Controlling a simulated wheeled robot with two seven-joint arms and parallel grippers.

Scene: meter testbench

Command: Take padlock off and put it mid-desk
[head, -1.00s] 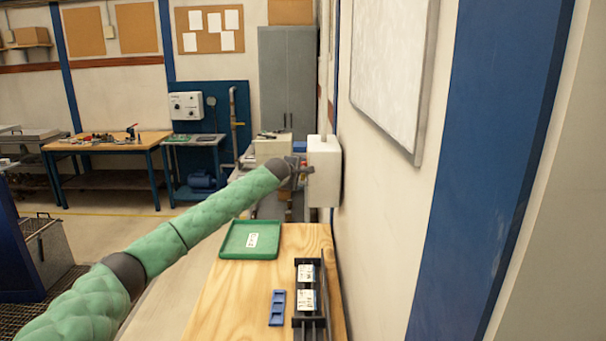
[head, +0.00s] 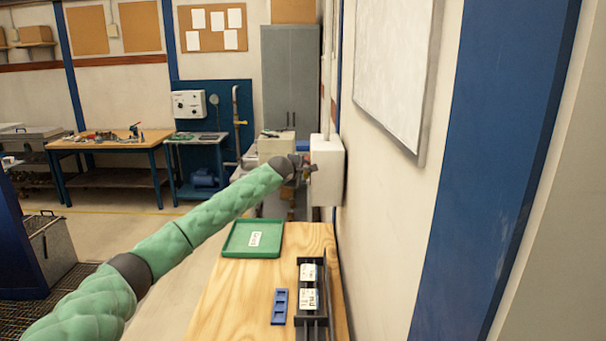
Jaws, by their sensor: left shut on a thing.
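My left gripper (head: 308,170) is at the front of a pale wall box (head: 328,172), beyond the far end of the wooden desk (head: 235,295). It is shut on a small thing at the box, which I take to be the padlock. The padlock is too small and too covered by the gripper to make out clearly. I cannot tell whether it still hangs on the box. The middle of the desk is bare wood. My right gripper is not in view.
A green tray (head: 236,250) with a white label lies at the desk's far end. A black rack (head: 312,322) with white meters and a blue holder (head: 280,306) stand at the desk's right side. The wall runs close along the right.

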